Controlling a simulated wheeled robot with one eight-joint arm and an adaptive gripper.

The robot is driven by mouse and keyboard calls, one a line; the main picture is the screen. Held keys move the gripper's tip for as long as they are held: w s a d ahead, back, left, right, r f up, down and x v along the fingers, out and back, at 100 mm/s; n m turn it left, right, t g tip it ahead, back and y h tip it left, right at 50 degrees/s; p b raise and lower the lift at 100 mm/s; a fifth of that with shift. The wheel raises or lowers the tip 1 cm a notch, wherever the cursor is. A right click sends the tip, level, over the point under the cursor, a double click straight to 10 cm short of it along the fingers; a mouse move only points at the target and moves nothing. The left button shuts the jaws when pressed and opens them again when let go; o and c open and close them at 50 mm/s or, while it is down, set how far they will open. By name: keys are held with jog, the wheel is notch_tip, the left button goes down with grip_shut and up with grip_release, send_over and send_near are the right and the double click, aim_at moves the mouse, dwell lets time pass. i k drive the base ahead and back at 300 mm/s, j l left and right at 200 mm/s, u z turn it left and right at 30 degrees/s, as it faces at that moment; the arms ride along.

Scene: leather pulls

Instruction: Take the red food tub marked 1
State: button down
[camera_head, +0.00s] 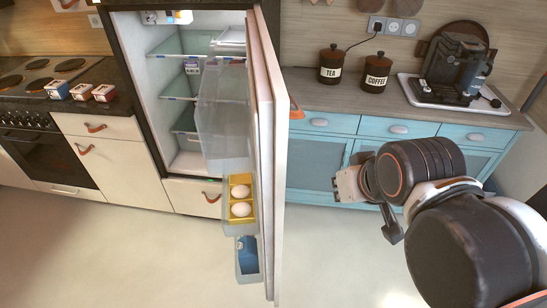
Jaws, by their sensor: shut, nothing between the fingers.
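Three small tubs with white labelled fronts stand in a row on the dark counter right of the hob. The left one is blue (57,90). The middle red tub (81,92) and the right red tub (103,93) stand beside it. Their marks are too small to read, so I cannot tell which red one bears the 1. My gripper (338,185) is shut and empty, in front of the light blue cabinets. It is far to the right of the tubs, with the open fridge door between.
The fridge door (270,150) stands wide open toward me, with eggs (240,200) in its rack. The fridge shelves (185,95) are mostly bare. Tea (331,66) and coffee (376,73) jars and a coffee machine (455,70) stand on the right counter. The floor (130,250) is clear.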

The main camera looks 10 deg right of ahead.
aim_at(104, 93)
jog(key=i+l+u, duration=0.65)
jog(key=l+u, duration=0.3)
jog(key=k+j+u, duration=0.2)
jog(key=k+u, duration=0.2)
jog(key=i+j+u, duration=0.2)
jog(key=u, duration=0.15)
jog(key=i+j+u, duration=0.1)
jog(key=u, duration=0.3)
jog(key=i+u, duration=0.35)
jog(key=i, duration=4.05)
jog(key=i+j+z, duration=0.1)
jog(key=i+z, duration=0.15)
jog(key=i, duration=0.2)
jog(key=i+j+z, duration=0.15)
jog(key=i+z, duration=0.15)
jog(key=i, duration=0.15)
jog(key=i+j+z, duration=0.25)
jog(key=i+z, duration=0.15)
jog(key=z, duration=2.15)
